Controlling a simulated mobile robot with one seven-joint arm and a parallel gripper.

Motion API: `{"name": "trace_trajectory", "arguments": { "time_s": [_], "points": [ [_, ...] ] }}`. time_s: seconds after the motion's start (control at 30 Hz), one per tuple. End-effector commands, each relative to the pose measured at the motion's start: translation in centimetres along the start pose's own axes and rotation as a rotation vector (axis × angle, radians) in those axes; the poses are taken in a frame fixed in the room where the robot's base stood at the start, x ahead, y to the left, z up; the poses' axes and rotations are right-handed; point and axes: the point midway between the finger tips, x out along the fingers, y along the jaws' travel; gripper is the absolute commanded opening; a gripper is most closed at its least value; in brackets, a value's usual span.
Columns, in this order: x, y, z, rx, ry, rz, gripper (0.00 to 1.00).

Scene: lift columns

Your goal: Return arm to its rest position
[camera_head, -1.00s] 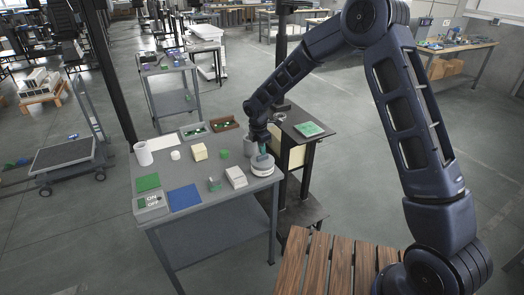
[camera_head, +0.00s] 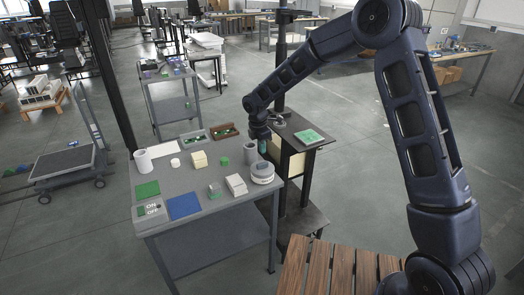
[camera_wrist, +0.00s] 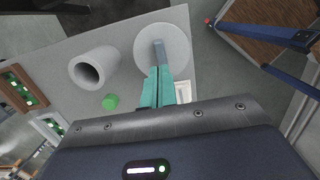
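My gripper (camera_head: 264,145) hangs from the dark blue arm above the right back part of the grey worktable (camera_head: 225,205). In the wrist view its two green fingers (camera_wrist: 158,88) lie close together and look shut, with nothing clearly held. They point toward a round light-grey device (camera_head: 262,172), which stands on the table at its right edge. This device also shows in the wrist view (camera_wrist: 178,42), with a grey bar on top in line with the fingertips. The fingers look apart from it in the head view.
A grey cylinder (camera_head: 250,152) and a green piece (camera_head: 224,161) stand near my gripper. White and yellowish blocks, green and blue mats and an ON/OFF box (camera_head: 151,209) lie on the table. A dark stand with a green board (camera_head: 309,136) is right. A slatted wooden surface (camera_head: 335,268) is in front.

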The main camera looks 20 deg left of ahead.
Motion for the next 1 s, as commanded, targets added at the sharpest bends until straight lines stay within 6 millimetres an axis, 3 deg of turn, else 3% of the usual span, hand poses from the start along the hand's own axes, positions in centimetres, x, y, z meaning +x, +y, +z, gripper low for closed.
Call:
{"name": "trace_trajectory", "arguments": {
  "time_s": [0.3, 0.7, 0.87, 1.0],
  "points": [
    [-1.4, 0.0, 0.2, 0.000, 0.000, 0.001, 0.00],
    [-1.7, -0.1, 0.4, 0.007, -0.001, 0.002, 0.00],
    [-3.6, -1.1, 3.2, 0.089, -0.008, 0.014, 0.00],
    [-6.7, -3.5, 7.6, 0.238, -0.016, 0.032, 0.00]
  ]
}}
